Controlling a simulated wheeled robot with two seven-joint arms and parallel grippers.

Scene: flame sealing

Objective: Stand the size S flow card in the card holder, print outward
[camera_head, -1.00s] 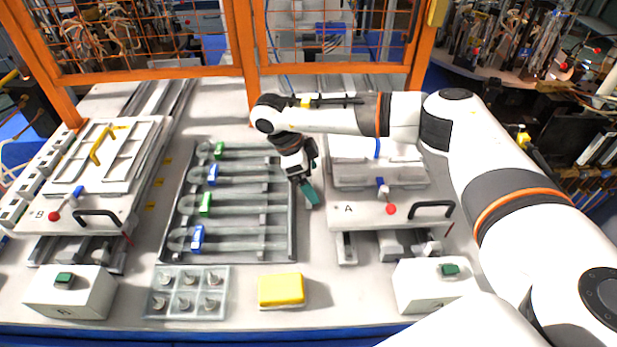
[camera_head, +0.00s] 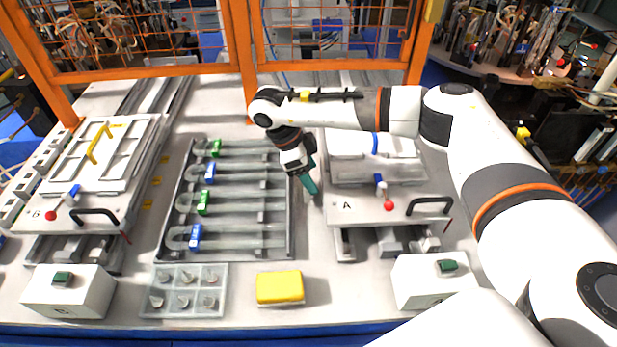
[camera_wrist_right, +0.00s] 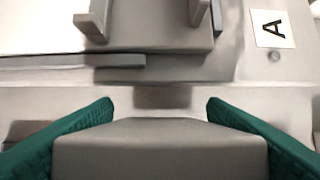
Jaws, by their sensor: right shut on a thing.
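My right gripper (camera_head: 311,188) has teal fingers and points down between the tray of tubes and the press marked A. In the right wrist view its fingers (camera_wrist_right: 160,112) stand apart on either side of a grey, flat-faced thing (camera_wrist_right: 160,158), and are shut on it. I cannot tell whether this thing is the size S flow card; no print shows on it. In the head view the held thing is too small or hidden to make out. I cannot pick out the card holder in either view. My left gripper is not in view.
Press A (camera_head: 352,212) stands close right of the gripper, with a red knob and black handle. The tube tray (camera_head: 165,245) lies to the left. A yellow sponge (camera_head: 279,287), a bin of pegs (camera_head: 150,308) and button boxes (camera_head: 428,283) line the front.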

